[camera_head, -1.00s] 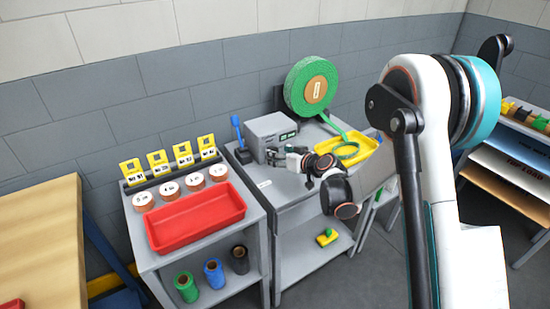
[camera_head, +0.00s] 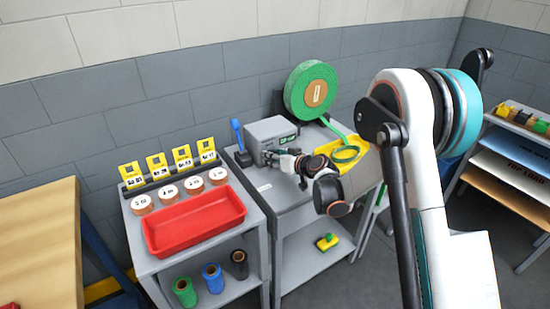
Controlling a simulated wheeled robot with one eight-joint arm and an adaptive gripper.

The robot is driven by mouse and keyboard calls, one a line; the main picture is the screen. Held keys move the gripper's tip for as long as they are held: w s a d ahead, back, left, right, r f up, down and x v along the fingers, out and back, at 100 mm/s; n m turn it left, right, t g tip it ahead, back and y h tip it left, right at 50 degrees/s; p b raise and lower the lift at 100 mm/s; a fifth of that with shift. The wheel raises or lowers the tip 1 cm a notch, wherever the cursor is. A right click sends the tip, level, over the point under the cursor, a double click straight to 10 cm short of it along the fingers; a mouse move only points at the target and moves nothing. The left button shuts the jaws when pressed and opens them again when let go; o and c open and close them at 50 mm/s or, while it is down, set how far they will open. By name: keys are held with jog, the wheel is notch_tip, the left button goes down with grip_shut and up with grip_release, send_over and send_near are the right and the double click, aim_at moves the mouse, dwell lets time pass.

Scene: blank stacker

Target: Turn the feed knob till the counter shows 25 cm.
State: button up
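The feed machine is a grey box (camera_head: 270,137) on the grey bench against the wall. Its small green counter display (camera_head: 287,139) shows on the front, but its digits are too small to read. My gripper (camera_head: 270,157) is at the lower front of the box, its dark fingers close to or touching it. The feed knob cannot be made out and seems hidden by my gripper. Whether the fingers are shut on it is too small to tell. A green roll (camera_head: 311,91) stands behind, its strip (camera_head: 334,129) running down to a yellow tray (camera_head: 357,143) with a green loop.
Left of the machine are a blue-handled tool (camera_head: 237,134) and a cart with a red tray (camera_head: 195,222), several white discs and yellow tags. A yellow-green block (camera_head: 327,241) lies on the lower shelf. My arm covers the bench's right side.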

jog(key=shift+d+m+g+y, duration=0.15)
jog(key=shift+m+g+y, duration=0.2)
jog(key=shift+m, duration=0.35)
jog(key=shift+m+y, duration=0.85)
jog(key=shift+m, duration=0.25)
jog(key=o, duration=1.1)
jog(key=shift+c, duration=0.2)
jog(key=v, duration=1.2)
jog(key=shift+w+r, duration=0.1)
